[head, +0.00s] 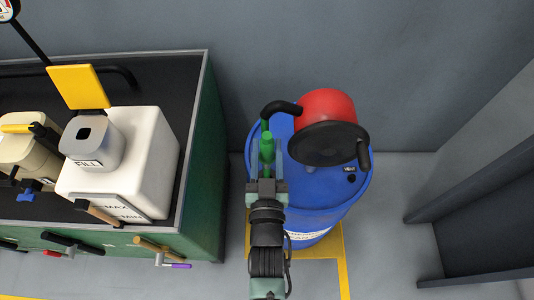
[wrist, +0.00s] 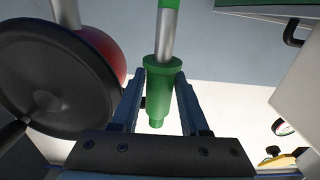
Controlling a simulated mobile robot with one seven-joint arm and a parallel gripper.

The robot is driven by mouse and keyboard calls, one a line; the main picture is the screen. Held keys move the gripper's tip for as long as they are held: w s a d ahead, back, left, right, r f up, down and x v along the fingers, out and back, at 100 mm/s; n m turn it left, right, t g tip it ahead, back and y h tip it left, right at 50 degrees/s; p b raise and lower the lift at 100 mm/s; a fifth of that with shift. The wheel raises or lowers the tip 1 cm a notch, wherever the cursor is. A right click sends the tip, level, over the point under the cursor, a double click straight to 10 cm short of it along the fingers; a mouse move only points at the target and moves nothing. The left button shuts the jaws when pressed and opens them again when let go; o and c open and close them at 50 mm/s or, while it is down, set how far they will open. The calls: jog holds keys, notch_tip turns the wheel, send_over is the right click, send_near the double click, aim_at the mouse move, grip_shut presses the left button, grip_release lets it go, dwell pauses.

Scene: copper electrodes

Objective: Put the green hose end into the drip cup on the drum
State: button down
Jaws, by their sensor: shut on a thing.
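My gripper (head: 267,172) is shut on the green hose end (head: 267,146), above the left part of the blue drum (head: 325,200). In the wrist view the green hose end (wrist: 162,85) sits upright in the picture between the two fingers (wrist: 160,100), with a grey metal length and more green above it. A red rounded body (head: 328,104) with a black disc (head: 322,143) stands over the drum, right of my gripper. I cannot make out a drip cup for certain; part of the drum top is hidden by the disc and my arm.
A black bent pipe (head: 281,109) is close beyond the hose end. A green bench (head: 203,180) stands left, bearing a white container (head: 145,150) and a yellow flap (head: 78,87). A dark grey frame (head: 470,220) is at right.

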aim_at(267, 167)
dwell(0.4)
notch_tip(267, 167, down, 6)
jog(key=b, duration=0.4)
jog(key=shift+r+b, duration=0.2)
jog(key=shift+b, duration=0.2)
jog(key=shift+f, duration=0.1)
jog(key=shift+f+b, duration=2.55)
jog(key=shift+f, duration=0.3)
grip_release()
jog(key=shift+r, duration=0.1)
jog(key=s+p, duration=0.3)
jog(key=s, duration=0.7)
dwell(0.5)
